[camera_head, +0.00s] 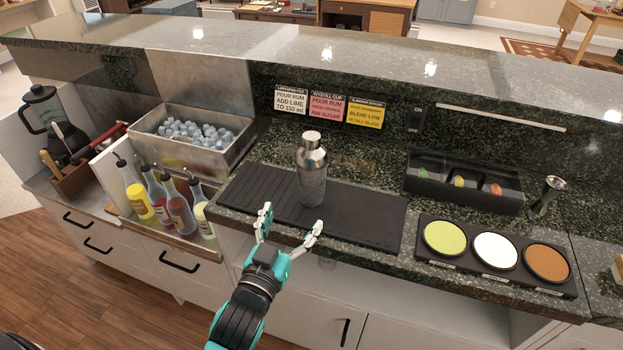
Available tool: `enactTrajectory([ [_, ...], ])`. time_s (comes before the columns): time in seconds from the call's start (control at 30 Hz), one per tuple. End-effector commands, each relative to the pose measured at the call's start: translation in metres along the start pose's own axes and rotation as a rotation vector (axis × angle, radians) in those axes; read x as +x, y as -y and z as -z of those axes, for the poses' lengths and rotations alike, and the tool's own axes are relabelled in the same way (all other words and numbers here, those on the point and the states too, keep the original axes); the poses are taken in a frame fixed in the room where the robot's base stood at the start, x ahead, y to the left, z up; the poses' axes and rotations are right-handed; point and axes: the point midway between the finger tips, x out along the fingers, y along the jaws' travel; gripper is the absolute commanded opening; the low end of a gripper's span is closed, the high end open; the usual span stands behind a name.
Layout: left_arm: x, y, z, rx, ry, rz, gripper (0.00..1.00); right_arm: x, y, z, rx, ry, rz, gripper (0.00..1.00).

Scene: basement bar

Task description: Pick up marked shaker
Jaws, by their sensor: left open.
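A silver metal shaker (311,172) stands upright on a black bar mat (362,215) on the dark granite counter. Its surface looks patterned or dull lower down; I cannot make out a mark on it. My left gripper (291,226) is open and empty in front of the counter's near edge. Its fingers point up toward the shaker, below and a little left of it in the picture, apart from it. My right gripper is out of view.
A steel ice bin (167,152) and several pour bottles (179,208) stand left. A garnish tray (463,194), a jigger (547,195) and a tray of coloured rimmer dishes (496,251) are right. Recipe cards (328,107) hang on the raised back wall.

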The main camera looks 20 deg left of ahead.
Motion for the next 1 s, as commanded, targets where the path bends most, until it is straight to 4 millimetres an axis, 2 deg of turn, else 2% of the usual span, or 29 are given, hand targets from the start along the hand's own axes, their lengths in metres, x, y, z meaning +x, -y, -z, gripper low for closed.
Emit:
enactTrajectory([
  [0.03,0.012,0.0,0.003,0.002,-0.004,-0.001,0.83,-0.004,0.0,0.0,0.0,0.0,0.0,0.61],
  [0.13,0.03,0.0,0.002,0.002,-0.002,0.0,0.83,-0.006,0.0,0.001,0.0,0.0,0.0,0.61],
  [0.43,0.054,0.0,-0.001,0.001,0.0,0.0,0.83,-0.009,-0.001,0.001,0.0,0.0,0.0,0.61],
  [0.7,0.092,-0.001,-0.003,0.001,-0.001,-0.001,0.83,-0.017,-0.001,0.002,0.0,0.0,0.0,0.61],
  [1.0,0.099,-0.001,-0.005,0.0,0.001,0.0,0.83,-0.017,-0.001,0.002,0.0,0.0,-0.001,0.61],
])
